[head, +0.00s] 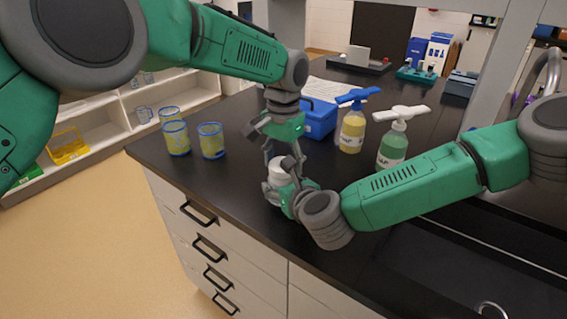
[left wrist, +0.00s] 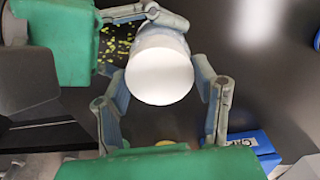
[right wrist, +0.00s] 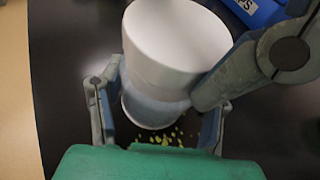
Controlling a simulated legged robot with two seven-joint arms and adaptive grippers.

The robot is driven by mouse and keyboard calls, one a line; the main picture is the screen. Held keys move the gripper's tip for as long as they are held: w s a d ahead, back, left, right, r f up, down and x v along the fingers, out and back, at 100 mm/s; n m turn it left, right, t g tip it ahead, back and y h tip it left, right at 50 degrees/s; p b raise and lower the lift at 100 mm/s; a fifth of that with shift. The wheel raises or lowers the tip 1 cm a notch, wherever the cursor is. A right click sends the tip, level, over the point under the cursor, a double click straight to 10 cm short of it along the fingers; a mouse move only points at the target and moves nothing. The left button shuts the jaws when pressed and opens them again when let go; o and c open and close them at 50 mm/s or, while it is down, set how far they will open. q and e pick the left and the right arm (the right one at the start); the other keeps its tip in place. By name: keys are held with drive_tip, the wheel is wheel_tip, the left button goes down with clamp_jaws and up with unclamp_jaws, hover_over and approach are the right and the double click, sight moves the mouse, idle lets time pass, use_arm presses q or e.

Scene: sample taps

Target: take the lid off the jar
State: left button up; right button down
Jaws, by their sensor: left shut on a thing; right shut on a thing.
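The jar, with a white lid (head: 277,168), stands near the counter's front edge, largely covered by my grippers. In the left wrist view the lid (left wrist: 160,76) is a plain white disc between the left fingers. In the right wrist view the lid (right wrist: 175,45) sits on the jar's cloudy body (right wrist: 150,108). My left gripper (head: 270,158) comes from above and is shut on the lid. My right gripper (head: 284,188) comes from the right and is shut on the jar's body. Whether there is a gap between lid and jar cannot be told.
Several yellow-green cups (head: 211,141) stand to the left. A blue box (head: 318,118), a yellow pump bottle (head: 352,130) and a green one (head: 392,150) stand behind and right. A sink (head: 440,270) lies at front right. Small yellow-green bits (left wrist: 115,48) show by the jar.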

use_arm(q)
drive_tip(key=n, duration=0.2)
drive_tip(key=shift+n, duration=0.3)
use_arm(e)
drive_tip(key=shift+f, duration=0.1)
use_arm(q)
drive_tip(key=shift+s+r, duration=0.1)
drive_tip(key=shift+s, duration=0.1)
drive_tip(key=shift+d, duration=0.1)
drive_tip(key=shift+r, duration=0.2)
drive_tip(key=shift+r, duration=0.3)
use_arm(e)
drive_tip(key=shift+w+d, duration=0.1)
use_arm(q)
drive_tip(key=shift+r, duration=0.65)
